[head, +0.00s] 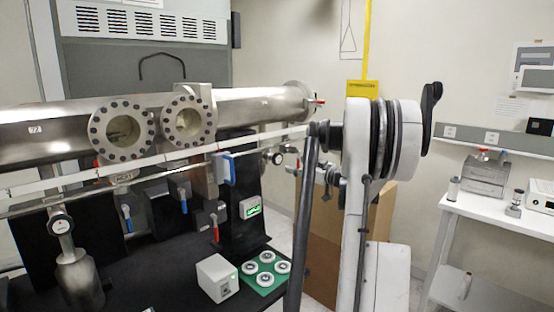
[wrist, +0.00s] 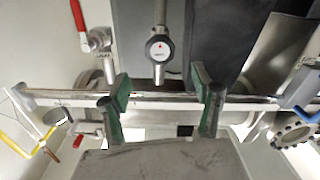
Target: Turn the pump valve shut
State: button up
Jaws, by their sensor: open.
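Several lever valves sit on the steel vacuum tube (head: 250,106) and its pipework; I cannot tell which is the pump valve. In the head view, one has a large blue handle (head: 228,168), another a blue lever (head: 183,200) and another a hanging red lever (head: 215,232). In the wrist view, my gripper (wrist: 160,92) is open and empty, its green-sided fingers apart. A thin horizontal rail shows beyond them. A red-handled valve (wrist: 97,40) is at upper left, apart from the fingers. A blue handle (wrist: 300,88) is at the right edge. My fingers cannot be made out in the head view.
A round gauge (wrist: 159,48) lies just beyond the gap between my fingers. Two bolted flanges (head: 123,129) face outward from the tube. A green board with white discs (head: 265,272) lies on the black bench. A white table (head: 500,215) with instruments stands at right. A cardboard box (head: 322,240) stands behind my arm.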

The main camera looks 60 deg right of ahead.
aim_at(279, 159)
jog(key=w, duration=0.3)
jog(key=w+d+p, duration=0.1)
jog(key=w, duration=0.3)
jog(key=w+d, duration=0.1)
jog(key=w, duration=0.3)
jog(key=shift+a, duration=0.1)
jog(key=c, duration=1.2)
